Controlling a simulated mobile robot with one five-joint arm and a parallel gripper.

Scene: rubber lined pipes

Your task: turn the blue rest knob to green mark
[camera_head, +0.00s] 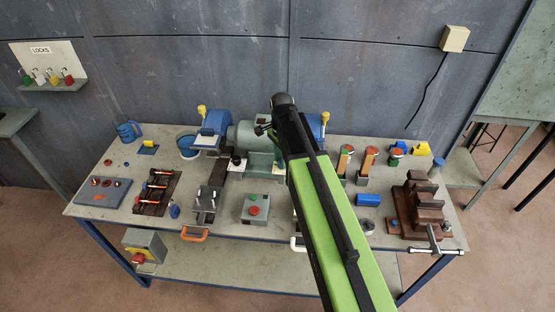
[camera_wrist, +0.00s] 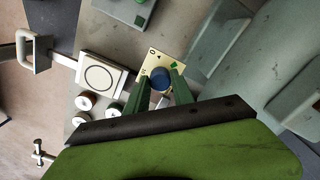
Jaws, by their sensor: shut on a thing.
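The blue rest knob (camera_wrist: 160,78) sits on a small cream plate (camera_wrist: 147,62) in the wrist view. A green mark (camera_wrist: 175,65) is on the plate, to the upper right of the knob. Small dark marks show near the plate's upper corner. My gripper (camera_wrist: 161,81) has its two green fingers on either side of the knob, shut on it. Part of the plate is hidden behind the fingers. In the head view my arm reaches over the bench to the grinder, and the fingers and the knob's top cannot be made out there.
The green bench grinder (camera_head: 245,135) stands at the back of the bench (camera_head: 130,215). A grey box with red and green buttons (camera_head: 254,208) sits in front. A brown vise (camera_head: 418,210) is at the right. A white square block with a ring (camera_wrist: 99,82) is left of the plate.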

